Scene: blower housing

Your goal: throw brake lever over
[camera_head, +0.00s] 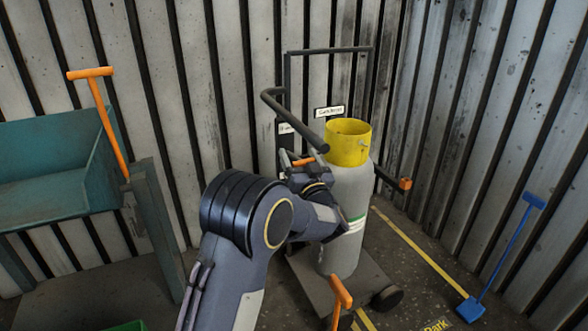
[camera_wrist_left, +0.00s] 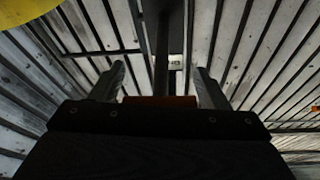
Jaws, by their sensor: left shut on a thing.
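A cart at the centre carries a grey cylinder (camera_head: 345,225) with a yellow collar (camera_head: 348,143). My left gripper (camera_head: 303,168) is in front of the cart's upright, left of the cylinder. It is shut on an orange-ended lever (camera_head: 303,161), most of which the gripper hides. In the left wrist view, an orange strip (camera_wrist_left: 160,101) shows between the two fingers, below a dark upright post (camera_wrist_left: 161,50). A small white label (camera_head: 286,128) is on the post above the gripper; its text is partly hidden. My right gripper is not in view.
The cart's dark push handle (camera_head: 296,122) reaches forward above my gripper. Another orange-ended bar (camera_head: 405,184) sticks out at right, and an orange handle (camera_head: 340,291) stands low in front. A teal bin (camera_head: 60,175) is at left. A blue scraper (camera_head: 503,255) leans at right.

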